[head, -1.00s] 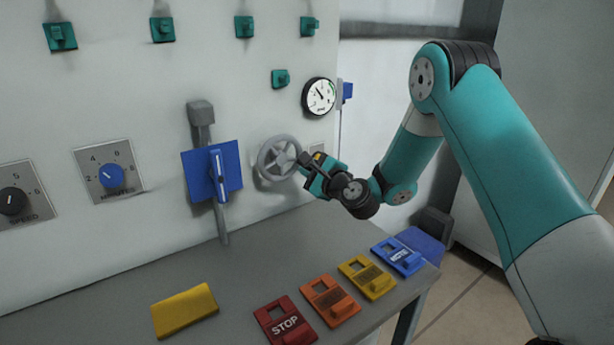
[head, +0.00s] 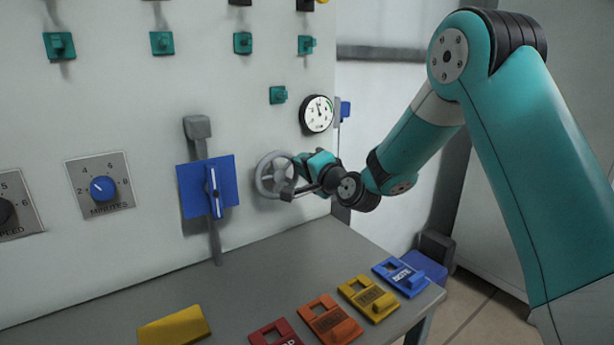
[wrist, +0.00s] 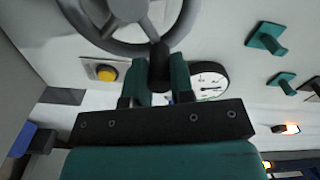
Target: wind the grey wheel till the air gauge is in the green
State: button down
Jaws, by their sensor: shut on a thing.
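The grey wheel (head: 268,180) is a spoked handwheel on the pale panel, and its rim and spokes show at the top of the wrist view (wrist: 186,22). My gripper (head: 292,190) is at the wheel's right side. In the wrist view its teal fingers (wrist: 161,82) are shut on the wheel's dark handle knob (wrist: 160,55). The round white air gauge (head: 317,114) is on the panel above and right of the wheel. Its needle is too small to read surely. In the wrist view the gauge (wrist: 210,78) is partly hidden by a finger.
A blue plate with a lever (head: 194,187) is left of the wheel. Teal hooks (head: 278,95) are on the panel above. A grey table (head: 240,285) below bears coloured plates, including a blue one (head: 402,277). A yellow button (wrist: 105,72) is near the wheel in the wrist view.

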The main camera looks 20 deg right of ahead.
aim_at(286, 155)
jog(key=n+b, duration=0.1)
jog(key=a+n+b, duration=0.1)
jog(key=n, duration=0.1)
jog(key=shift+s+a+r+n, duration=0.2)
jog(key=shift+r+n, duration=0.1)
jog(key=shift+r, duration=0.1)
jog(key=shift+s+a+r+n+b, duration=0.1)
jog(key=shift+a+r+n+b, duration=0.15)
jog(key=shift+n+b, duration=0.4)
jog(key=shift+s+a+r+n+b, duration=0.15)
jog(key=shift+a+n+b, duration=0.25)
jog(key=shift+n, duration=0.45)
jog(key=shift+w, duration=0.1)
jog(key=c, duration=1)
grip_release()
jog(key=shift+r, duration=0.1)
jog(key=shift+d, duration=0.1)
jog(key=b+v, duration=0.4)
jog(key=v, duration=1.3)
jog(key=shift+s+b, duration=0.2)
jog(key=shift+b, duration=0.15)
